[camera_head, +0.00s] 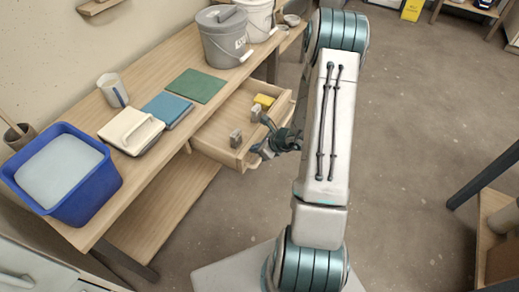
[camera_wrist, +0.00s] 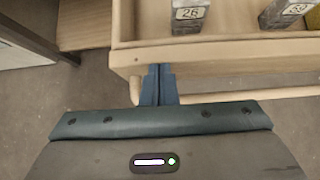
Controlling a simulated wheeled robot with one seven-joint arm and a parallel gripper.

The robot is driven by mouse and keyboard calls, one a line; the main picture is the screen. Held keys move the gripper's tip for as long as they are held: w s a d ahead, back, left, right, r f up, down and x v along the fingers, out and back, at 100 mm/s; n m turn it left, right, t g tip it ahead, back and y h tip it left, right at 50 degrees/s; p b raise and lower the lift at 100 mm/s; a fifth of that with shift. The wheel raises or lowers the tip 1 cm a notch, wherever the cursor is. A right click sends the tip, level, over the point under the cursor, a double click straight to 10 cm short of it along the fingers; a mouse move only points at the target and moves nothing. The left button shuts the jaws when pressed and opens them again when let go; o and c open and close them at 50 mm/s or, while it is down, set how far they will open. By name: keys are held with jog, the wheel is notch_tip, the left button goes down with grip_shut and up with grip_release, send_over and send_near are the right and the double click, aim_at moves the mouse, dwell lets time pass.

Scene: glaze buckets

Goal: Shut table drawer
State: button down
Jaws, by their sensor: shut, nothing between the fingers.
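The wooden table drawer (camera_head: 213,137) is pulled out from under the table top in the head view, with small grey blocks and a yellow item inside. In the wrist view the drawer's front panel (camera_wrist: 220,54) spans the upper part, with a light wooden bar handle (camera_wrist: 262,94) along it. My gripper (camera_wrist: 157,70) is shut and empty, its fingertips at the drawer front, over the handle; I cannot tell whether they touch. In the head view my gripper (camera_head: 268,150) is at the drawer's front, partly hidden by my arm.
The wooden table (camera_head: 190,50) carries a blue tub (camera_head: 100,185), a cream container (camera_head: 130,130), blue and green flat pieces, a cup and buckets (camera_head: 222,40). A lower shelf (camera_head: 165,205) lies below. Another dark-legged table stands at right. The floor between is clear.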

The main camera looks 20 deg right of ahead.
jog(key=w+a+b, duration=0.1)
jog(key=w+a, duration=0.3)
jog(key=w, duration=0.1)
jog(key=w+a+b, duration=0.1)
jog(key=w+a, duration=0.2)
jog(key=w, duration=0.2)
jog(key=w+a+b, duration=0.1)
jog(key=w+a, duration=0.3)
jog(key=shift+w+a, duration=0.3)
jog(key=shift+w, duration=0.1)
